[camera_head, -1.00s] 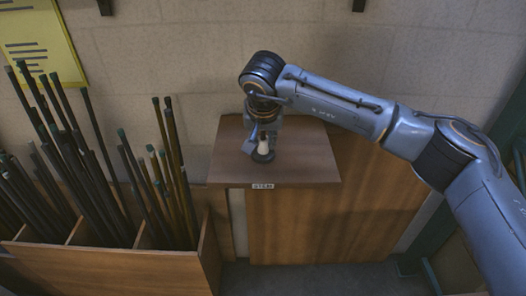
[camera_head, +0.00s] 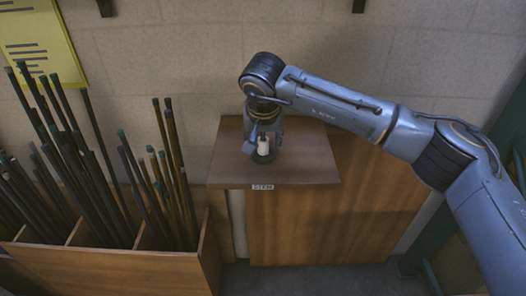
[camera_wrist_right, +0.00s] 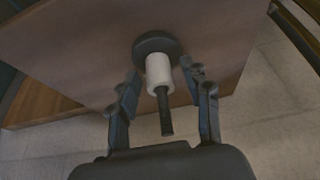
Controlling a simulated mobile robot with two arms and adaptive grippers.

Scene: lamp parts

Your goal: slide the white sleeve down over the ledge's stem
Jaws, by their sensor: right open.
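The white sleeve (camera_head: 262,146) is around the dark stem (camera_wrist_right: 165,112) on the ledge (camera_head: 307,163). In the right wrist view the sleeve (camera_wrist_right: 158,71) sits close against the stem's round dark base (camera_wrist_right: 154,43), and the free end of the stem sticks out of it toward my palm. My right gripper (camera_wrist_right: 162,73) is open, with one finger on each side of the sleeve and gaps between. In the head view my right gripper (camera_head: 261,138) is above the ledge and partly hides the stem. My left gripper is not in view.
A wooden bin (camera_head: 110,268) with several dark rods (camera_head: 70,150) stands left of the ledge. A block wall (camera_head: 200,60) is behind. A label (camera_head: 262,187) is on the ledge's front edge. The right side of the ledge is clear.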

